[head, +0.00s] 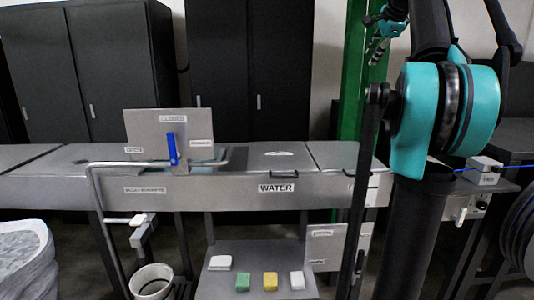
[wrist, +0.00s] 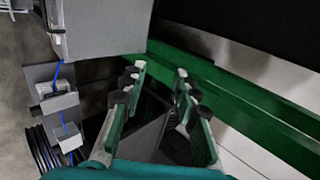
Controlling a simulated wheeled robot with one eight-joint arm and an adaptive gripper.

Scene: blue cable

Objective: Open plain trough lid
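A long grey metal trough (head: 220,190) runs across the head view. Its flat lids lie shut: one lid (head: 270,162) sits above the WATER label with a dark handle on its front edge, and another lid (head: 335,155) is to its right with its own handle. A further flat section (head: 30,160) lies at the left. I cannot tell for sure which lid is the plain one. My gripper (wrist: 160,78) is open and empty in the wrist view, its fingers apart. In the head view it shows small near the green post, above and behind the trough, away from the lids.
An upright panel with a blue lever (head: 172,148) stands on the trough. A green post (head: 355,110) rises behind it. A lower shelf (head: 255,258) holds several small blocks. A white bucket (head: 151,282) stands below. Blue cable (wrist: 58,75) runs through grey brackets in the wrist view.

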